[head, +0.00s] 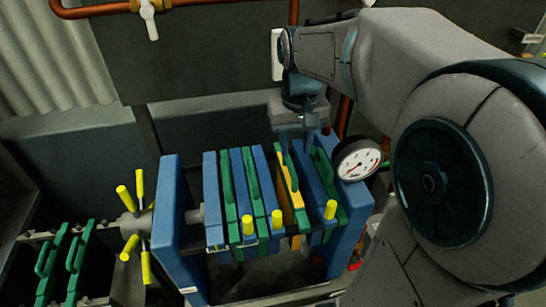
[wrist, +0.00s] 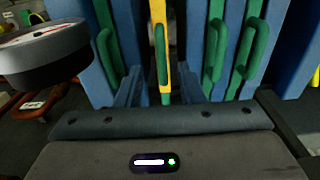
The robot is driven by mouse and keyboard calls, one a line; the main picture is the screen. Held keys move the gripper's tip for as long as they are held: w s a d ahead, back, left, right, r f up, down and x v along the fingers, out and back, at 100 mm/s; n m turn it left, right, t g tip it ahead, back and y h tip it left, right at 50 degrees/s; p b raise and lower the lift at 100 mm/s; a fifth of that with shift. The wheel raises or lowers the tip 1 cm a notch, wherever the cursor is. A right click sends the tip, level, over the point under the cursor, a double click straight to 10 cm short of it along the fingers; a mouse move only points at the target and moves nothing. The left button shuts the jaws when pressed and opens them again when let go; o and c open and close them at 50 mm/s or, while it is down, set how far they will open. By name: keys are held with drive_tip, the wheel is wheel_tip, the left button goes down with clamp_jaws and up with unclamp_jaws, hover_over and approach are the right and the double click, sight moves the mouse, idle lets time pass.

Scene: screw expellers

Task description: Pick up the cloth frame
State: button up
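A thin yellow frame with a green handle, which I take as the cloth frame (head: 297,197), stands upright among the blue and green plates of the press. In the wrist view the yellow frame (wrist: 158,25) is seen edge-on, upright near the middle. My gripper (head: 294,148) is just above the frame's top end in the head view. In the wrist view its two fingers (wrist: 160,92) are apart, one on each side of the frame and its green handle. I see gaps between fingers and frame, so it appears open and holds nothing. The frame's lower part is hidden.
Blue and green plates (head: 227,190) stand close on both sides of the frame. A round pressure gauge (head: 357,160) is right of my gripper. A screw with yellow handles (head: 130,222) is at the left. Copper pipes (head: 200,3) run along the top.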

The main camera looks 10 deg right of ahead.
drive_tip(key=shift+w+f, duration=0.2)
drive_tip(key=shift+w, duration=0.5)
hover_over(290, 179)
drive_tip(key=f, duration=0.7)
drive_tip(key=shift+s+d+f+p, duration=0.1)
drive_tip(key=shift+s+f+p, duration=0.2)
drive_tip(key=shift+f, duration=0.1)
drive_tip(key=shift+w+f+p, duration=0.15)
drive_tip(key=shift+f+p, duration=0.45)
drive_tip(key=shift+f, duration=2.2)
clamp_jaws()
